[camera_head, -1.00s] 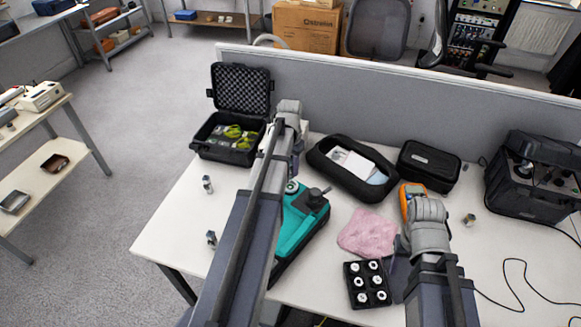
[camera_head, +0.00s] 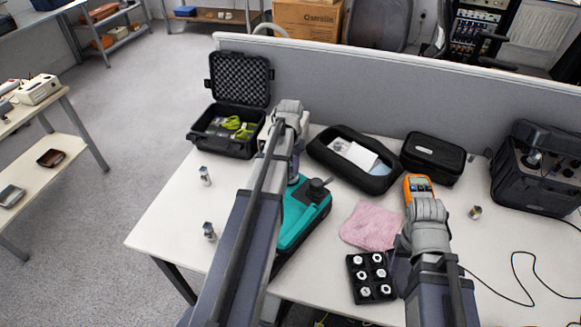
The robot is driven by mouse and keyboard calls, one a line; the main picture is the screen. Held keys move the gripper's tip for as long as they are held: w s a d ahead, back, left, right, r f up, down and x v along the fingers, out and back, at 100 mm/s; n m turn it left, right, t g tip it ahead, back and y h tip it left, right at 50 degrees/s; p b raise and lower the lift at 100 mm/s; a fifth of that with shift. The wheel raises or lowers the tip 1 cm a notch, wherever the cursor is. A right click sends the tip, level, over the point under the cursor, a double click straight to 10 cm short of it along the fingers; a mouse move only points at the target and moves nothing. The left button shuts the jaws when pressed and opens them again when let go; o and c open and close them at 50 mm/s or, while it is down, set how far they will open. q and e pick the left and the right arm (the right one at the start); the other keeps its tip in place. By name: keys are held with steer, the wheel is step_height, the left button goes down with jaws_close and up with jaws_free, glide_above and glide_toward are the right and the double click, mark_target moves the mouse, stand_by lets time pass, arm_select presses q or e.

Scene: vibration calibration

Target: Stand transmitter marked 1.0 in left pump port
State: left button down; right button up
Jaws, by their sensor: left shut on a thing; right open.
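The teal pump (camera_head: 304,212) with a black knob stands mid-table, partly covered by my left arm. Its ports cannot be made out clearly. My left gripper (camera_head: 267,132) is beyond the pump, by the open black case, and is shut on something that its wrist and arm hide. Small metallic transmitters stand on the table: one at the left (camera_head: 205,176), one nearer the front (camera_head: 209,231), and one at the right (camera_head: 475,212). Their markings are too small to read. My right gripper (camera_head: 398,268) is open near the black tray, mostly hidden by its wrist.
The black tray (camera_head: 353,287) holds several white fittings. A pink cloth (camera_head: 370,227), an orange meter (camera_head: 418,185), a black pouch (camera_head: 325,157), a closed case (camera_head: 432,160) and a dark instrument box (camera_head: 535,180) crowd the right. The open case (camera_head: 225,145) is back left. The left table edge is clear.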

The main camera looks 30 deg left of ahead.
arm_select(q)
steer(key=shift+f, duration=0.25)
stand_by(0.4)
steer(key=c, duration=0.5)
jaws_free()
steer(key=shift+r, duration=0.2)
step_height(320, 180, up, 8)
steer(key=p, duration=0.7)
steer(key=shift+f, duration=0.3)
